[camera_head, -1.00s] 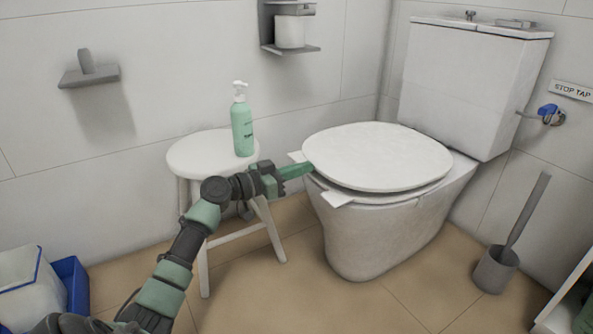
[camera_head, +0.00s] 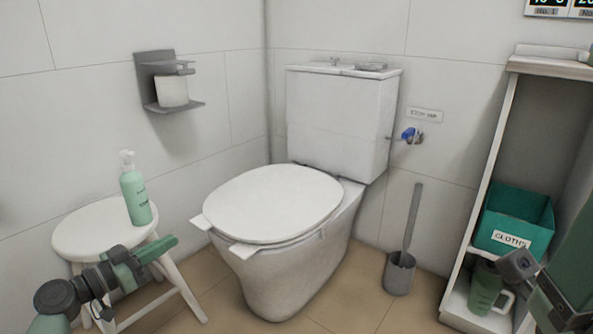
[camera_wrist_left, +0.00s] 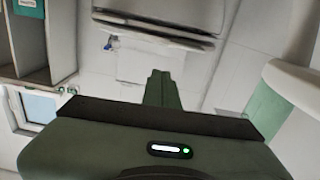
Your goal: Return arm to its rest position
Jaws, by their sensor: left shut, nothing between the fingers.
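My left arm comes in at the lower left of the head view. Its green left gripper (camera_head: 158,250) is shut and empty, in front of the white stool (camera_head: 75,236) and left of the toilet. In the left wrist view the closed green fingers (camera_wrist_left: 162,90) point away with nothing between them. Part of my right arm shows at the lower right edge of the head view; its fingers cannot be made out.
A green pump bottle (camera_head: 135,195) stands on the stool. The toilet (camera_head: 275,205) has its lid down. A toilet brush holder (camera_head: 399,273) stands on the floor to its right. A shelf unit (camera_head: 492,170) holds a green cloths box (camera_head: 520,213) and a green jug (camera_head: 486,287).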

